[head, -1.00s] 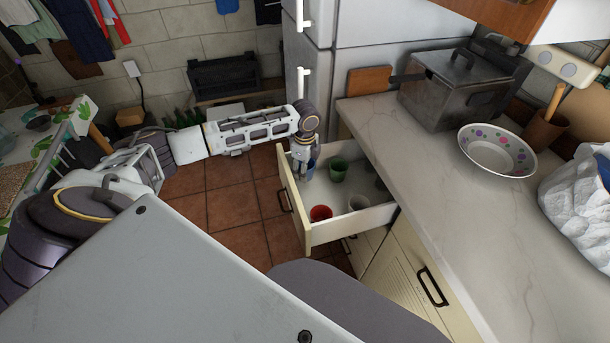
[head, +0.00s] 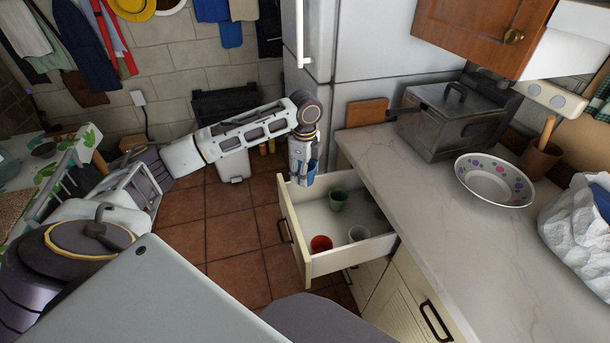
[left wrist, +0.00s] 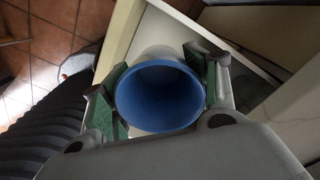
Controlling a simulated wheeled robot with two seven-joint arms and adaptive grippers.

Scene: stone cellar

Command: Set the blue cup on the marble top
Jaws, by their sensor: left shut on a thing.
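My left gripper (head: 302,173) is shut on the blue cup (head: 309,172) and holds it above the far left part of the open drawer. In the left wrist view the blue cup (left wrist: 158,97) sits between the two green-padded fingers of my left gripper (left wrist: 160,95), its open mouth facing the camera. The marble top (head: 420,210) is the pale veined counter to the right of the drawer, higher than the drawer's inside. My right gripper is not in view.
The open drawer (head: 325,263) holds a green cup (head: 338,200), a red cup (head: 321,244) and a white cup (head: 358,234). On the counter stand a metal box (head: 455,118), a dotted bowl (head: 494,180) and a white sack (head: 580,225). The counter's front middle is clear.

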